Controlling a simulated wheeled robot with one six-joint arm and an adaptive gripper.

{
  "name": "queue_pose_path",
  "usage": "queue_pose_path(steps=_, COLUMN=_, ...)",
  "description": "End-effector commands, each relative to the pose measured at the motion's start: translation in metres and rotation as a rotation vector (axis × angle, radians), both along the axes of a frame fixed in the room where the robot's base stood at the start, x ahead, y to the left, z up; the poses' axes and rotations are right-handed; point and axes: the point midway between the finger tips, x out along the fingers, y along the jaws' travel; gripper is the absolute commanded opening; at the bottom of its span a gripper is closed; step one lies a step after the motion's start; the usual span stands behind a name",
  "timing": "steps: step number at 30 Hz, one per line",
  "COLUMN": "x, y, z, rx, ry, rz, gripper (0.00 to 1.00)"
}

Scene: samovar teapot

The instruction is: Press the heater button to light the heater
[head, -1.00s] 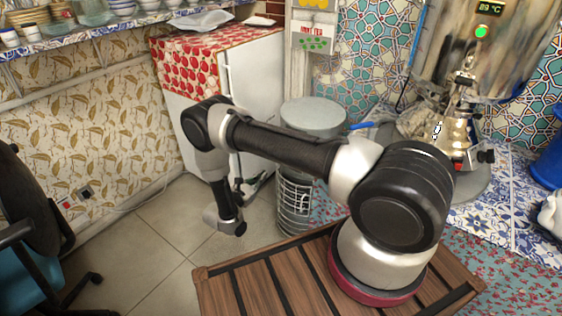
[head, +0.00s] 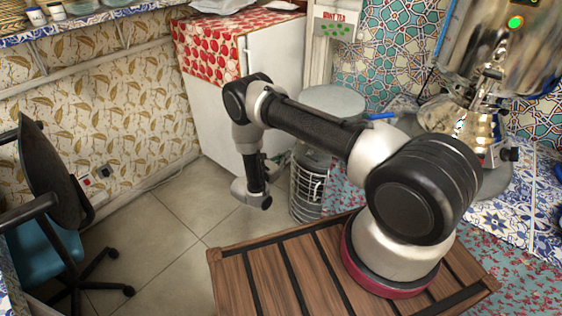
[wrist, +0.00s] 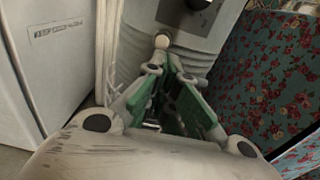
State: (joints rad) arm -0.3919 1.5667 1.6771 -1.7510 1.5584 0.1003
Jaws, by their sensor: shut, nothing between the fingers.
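The metal samovar (head: 500,65) stands at the right of the head view, with a lit green round light (head: 515,22) on its front. I cannot tell which part is the heater button. A shiny metal teapot (head: 476,125) is low in front of the samovar. My gripper is shut and empty in the wrist view (wrist: 167,72), its green-padded fingers drawn together. It points at a pale metal cylinder (wrist: 205,50); contact cannot be told. In the head view my gripper is mostly hidden behind my wrist, between the white fridge and the cylinder.
The round-topped metal cylinder (head: 333,101) stands by the white fridge (head: 277,70). A blue handle (head: 382,116) is close to its top. An office chair (head: 50,205) is at the left. The tiled floor (head: 170,235) between is clear. Floral cloth (wrist: 265,75) lies right in the wrist view.

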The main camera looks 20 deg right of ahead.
Motion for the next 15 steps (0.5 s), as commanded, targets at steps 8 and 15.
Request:
queue_pose_path(steps=8, x=0.03, y=-0.048, z=-0.002, rx=0.0, ry=-0.002, rz=-0.003, gripper=0.0)
queue_pose_path(steps=15, x=0.043, y=-0.067, z=-0.002, rx=0.0, ry=-0.001, rz=0.0, gripper=0.0)
